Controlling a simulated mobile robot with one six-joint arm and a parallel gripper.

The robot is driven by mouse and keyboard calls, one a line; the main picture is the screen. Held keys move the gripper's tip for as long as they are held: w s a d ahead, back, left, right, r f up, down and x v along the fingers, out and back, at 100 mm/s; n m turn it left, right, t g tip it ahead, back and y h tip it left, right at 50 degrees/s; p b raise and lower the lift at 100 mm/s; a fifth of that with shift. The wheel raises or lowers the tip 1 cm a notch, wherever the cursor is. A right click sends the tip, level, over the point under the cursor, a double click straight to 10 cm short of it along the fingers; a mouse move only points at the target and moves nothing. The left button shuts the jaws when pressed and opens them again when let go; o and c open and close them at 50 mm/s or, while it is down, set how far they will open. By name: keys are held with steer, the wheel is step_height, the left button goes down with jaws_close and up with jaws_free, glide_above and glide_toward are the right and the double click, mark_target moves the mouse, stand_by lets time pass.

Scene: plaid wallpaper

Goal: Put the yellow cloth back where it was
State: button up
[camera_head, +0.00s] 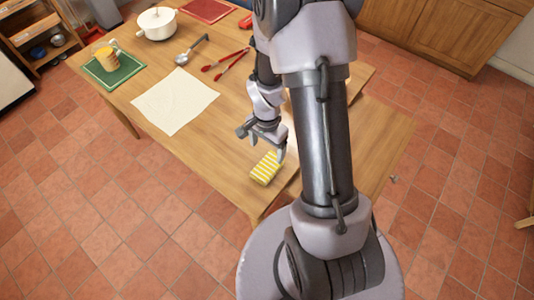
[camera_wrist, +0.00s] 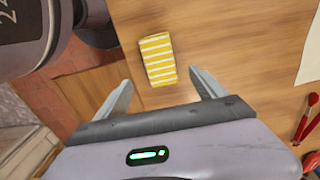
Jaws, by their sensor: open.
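The yellow cloth (camera_head: 265,168) is a folded piece with white stripes. It lies flat on the wooden table (camera_head: 165,135) near the front edge. It also shows in the wrist view (camera_wrist: 158,60), ahead of my fingertips and between their lines. My gripper (camera_head: 266,142) is open and empty, above and just behind the cloth. Its two fingers show apart in the wrist view (camera_wrist: 160,85), with no contact on the cloth that I can see.
A cream sheet (camera_head: 174,101) lies flat left of the cloth. The table between sheet and cloth is clear.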

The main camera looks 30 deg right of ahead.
steer(key=a+r+n+t, duration=0.2)
steer(key=a+r+n, duration=0.15)
steer(key=r, duration=1.15)
steer(key=s+a+r+n+t+y, duration=0.1)
steer(key=s+a+r+n+t, duration=0.1)
steer(key=s+a+r, duration=0.3)
steer(key=s+a+r+n+t+y, duration=0.1)
steer(key=s+a+r+n, duration=0.3)
steer(key=r, duration=0.6)
steer(key=shift+s+a+t, duration=0.4)
steer(key=shift+s+a, duration=0.6)
steer(key=shift+s, duration=0.2)
steer(key=shift+f, duration=0.1)
